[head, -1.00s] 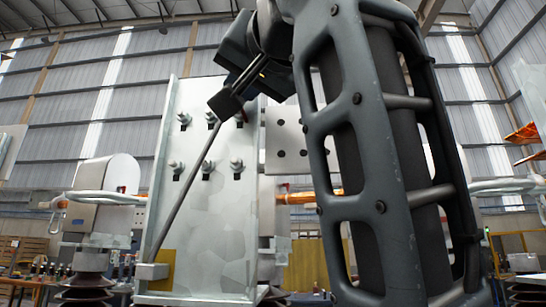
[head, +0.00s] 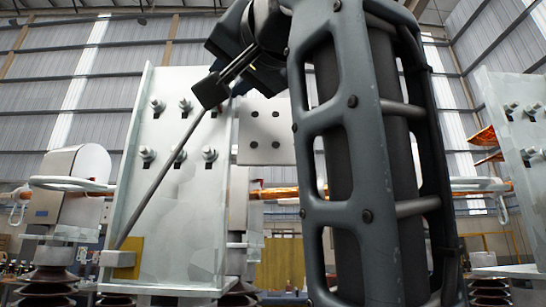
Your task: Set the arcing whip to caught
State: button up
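The arcing whip (head: 165,175) is a thin grey rod. It rises at a slant from a small pale block (head: 117,258) at the lower left of a pale metal plate (head: 175,215). Its upper end meets a dark block at the tip of my gripper (head: 211,92). Two thin dark bars run from there up to my wrist, and the fingers look closed on the rod's upper end. My large grey arm link covers the right middle of the view. No catch for the whip can be made out.
A perforated plate (head: 265,130) stands behind, right of the pale plate. Another bolted plate (head: 520,170) stands at the far right. Dark ribbed insulators (head: 52,285) are below. A looped bar (head: 70,184) reaches left. Copper-coloured parts show behind my arm.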

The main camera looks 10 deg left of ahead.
jog(key=b+v, duration=0.1)
jog(key=v, duration=0.5)
jog(key=shift+s+d, duration=0.25)
jog(key=shift+f, duration=0.1)
